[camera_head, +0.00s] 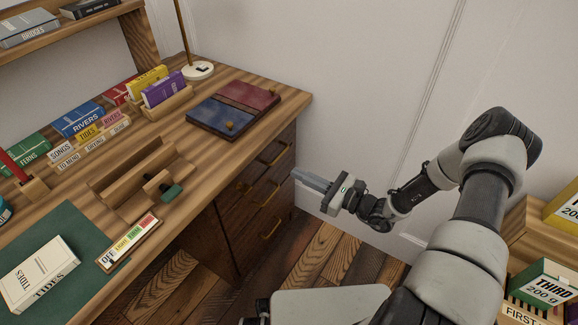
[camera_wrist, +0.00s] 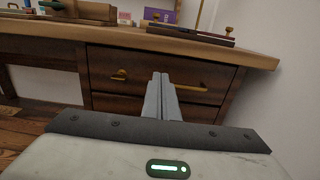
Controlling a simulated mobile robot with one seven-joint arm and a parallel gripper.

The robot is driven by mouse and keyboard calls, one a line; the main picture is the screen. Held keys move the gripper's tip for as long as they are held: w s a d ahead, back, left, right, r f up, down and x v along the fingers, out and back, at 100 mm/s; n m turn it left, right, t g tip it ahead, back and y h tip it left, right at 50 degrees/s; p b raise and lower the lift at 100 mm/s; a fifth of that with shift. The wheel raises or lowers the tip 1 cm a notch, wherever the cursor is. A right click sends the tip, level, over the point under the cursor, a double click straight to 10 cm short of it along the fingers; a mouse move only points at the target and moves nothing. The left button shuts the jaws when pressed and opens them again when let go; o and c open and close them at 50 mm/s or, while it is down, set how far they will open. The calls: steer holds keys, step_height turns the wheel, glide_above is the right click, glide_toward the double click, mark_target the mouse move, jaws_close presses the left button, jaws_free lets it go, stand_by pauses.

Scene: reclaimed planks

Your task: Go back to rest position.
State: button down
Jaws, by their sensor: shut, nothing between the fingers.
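My gripper (camera_head: 314,181) is shut and empty. In the head view it is held in the air to the right of the wooden desk (camera_head: 292,92), in front of the drawer side and apart from it. In the wrist view the two grey fingers (camera_wrist: 162,98) lie together, pointing toward the desk's drawer front (camera_wrist: 130,72). My arm comes in from the lower right of the head view, bent at the elbow.
The desk bears several books, a red and blue folder (camera_head: 234,107), a lamp base (camera_head: 199,70), a wooden holder (camera_head: 132,178) and a green mat (camera_head: 84,232). Boxes (camera_head: 543,284) stand on a shelf at the right. Floor (camera_head: 318,250) shows between.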

steer(key=s+a+r+n+g+h, duration=0.35)
steer(key=s+r+n+g, duration=0.8)
steer(key=r+n, duration=0.4)
steer(key=s+d+r+n+t+h, duration=0.3)
steer(key=s+d+r+n+h, duration=0.2)
steer(key=s+r, duration=0.3)
steer(key=s+d+r+n+t+h, duration=0.3)
steer(key=s+d+r+n+h, duration=0.25)
steer(key=r, duration=0.35)
step_height(320, 180, up, 23)
steer(key=p, duration=2.2)
steer(key=shift+s+d+m+h, duration=0.2)
steer(key=shift+s+m+h, duration=0.1)
steer(key=shift+m, duration=0.1)
steer(key=shift+t, duration=0.25)
